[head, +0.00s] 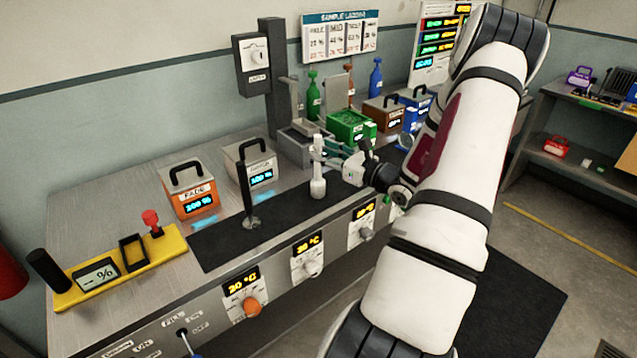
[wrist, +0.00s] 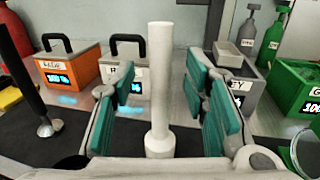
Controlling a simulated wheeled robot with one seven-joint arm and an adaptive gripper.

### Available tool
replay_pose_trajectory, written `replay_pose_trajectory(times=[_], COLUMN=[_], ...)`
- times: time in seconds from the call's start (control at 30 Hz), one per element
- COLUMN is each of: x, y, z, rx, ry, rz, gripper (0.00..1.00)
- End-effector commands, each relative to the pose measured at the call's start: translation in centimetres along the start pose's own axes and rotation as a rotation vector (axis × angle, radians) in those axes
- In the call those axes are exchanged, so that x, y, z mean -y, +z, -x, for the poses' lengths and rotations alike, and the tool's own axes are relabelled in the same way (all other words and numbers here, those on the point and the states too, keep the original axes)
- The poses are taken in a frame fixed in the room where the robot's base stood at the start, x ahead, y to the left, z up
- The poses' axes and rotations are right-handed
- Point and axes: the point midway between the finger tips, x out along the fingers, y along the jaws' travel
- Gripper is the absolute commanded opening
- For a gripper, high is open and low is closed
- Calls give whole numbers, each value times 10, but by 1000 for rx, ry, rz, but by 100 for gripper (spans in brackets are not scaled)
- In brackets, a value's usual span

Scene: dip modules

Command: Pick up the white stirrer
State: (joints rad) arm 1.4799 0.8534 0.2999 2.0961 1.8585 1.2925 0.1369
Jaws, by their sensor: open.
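The white stirrer (head: 318,168) stands upright on the black mat (head: 225,243) on the bench. It has a slim shaft and a wider foot. In the wrist view the stirrer (wrist: 160,85) rises between the two teal-padded fingers of my gripper (wrist: 166,100), with a gap on each side. My gripper (head: 338,165) comes in from the right in the head view. It is open, and its fingers are around the stirrer without visibly gripping it.
A dark stirrer (head: 250,200) stands to the left on the mat. Behind are an orange box (head: 188,190), a white box (head: 250,165), a grey box (head: 294,147) and a green box (head: 352,127). A yellow holder (head: 125,268) lies at the left.

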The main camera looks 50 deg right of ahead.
Motion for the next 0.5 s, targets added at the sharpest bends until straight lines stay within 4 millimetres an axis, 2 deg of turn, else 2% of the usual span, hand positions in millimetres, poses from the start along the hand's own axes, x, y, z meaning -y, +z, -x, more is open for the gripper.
replay_pose_trajectory(times=[0.1, 0.2, 0.4, 0.43, 0.5], x=[0, 0, 1, 1, 1], y=[1, 0, 0, 0, 0], z=[-19, -27, -28, -28, -28], rx=[1, 0, 0, 0, 0], ry=[3, 0, 0, 0, 0], rz=[1, -1, 0, 0, 0], gripper=[41, 41, 41, 37, 21])
